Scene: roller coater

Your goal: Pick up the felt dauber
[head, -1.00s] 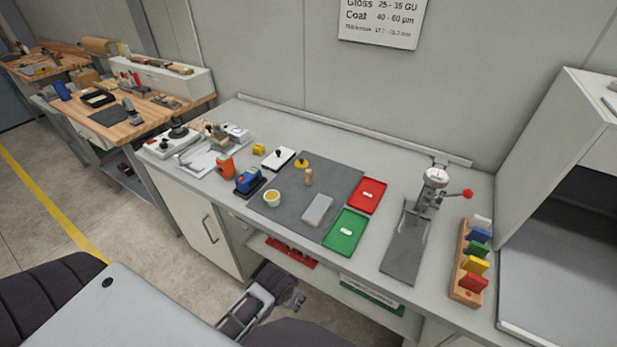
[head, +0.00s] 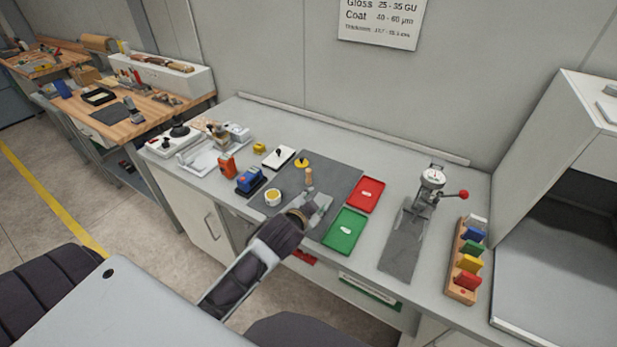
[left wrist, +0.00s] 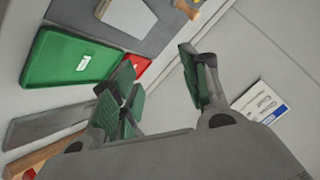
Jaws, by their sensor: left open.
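A small upright piece with a light wooden handle (head: 309,178), which looks like the felt dauber, stands on the dark grey mat (head: 340,170). In the left wrist view the wooden piece (left wrist: 187,9) shows at the top edge, partly cut off. My left gripper (head: 316,203) is open and empty, just in front of the dauber on the near side, apart from it. It covers much of the light grey block on the mat. In the left wrist view my open fingers (left wrist: 163,85) are spread wide, with the block (left wrist: 128,15) beyond them. My right gripper is not in view.
A green tray (head: 346,241) and a red tray (head: 376,190) lie right of the mat. A cup (head: 273,197) and a yellow-based piece (head: 301,162) are near the dauber. A gauge stand (head: 432,180) and a rack of coloured blocks (head: 461,287) stand farther right.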

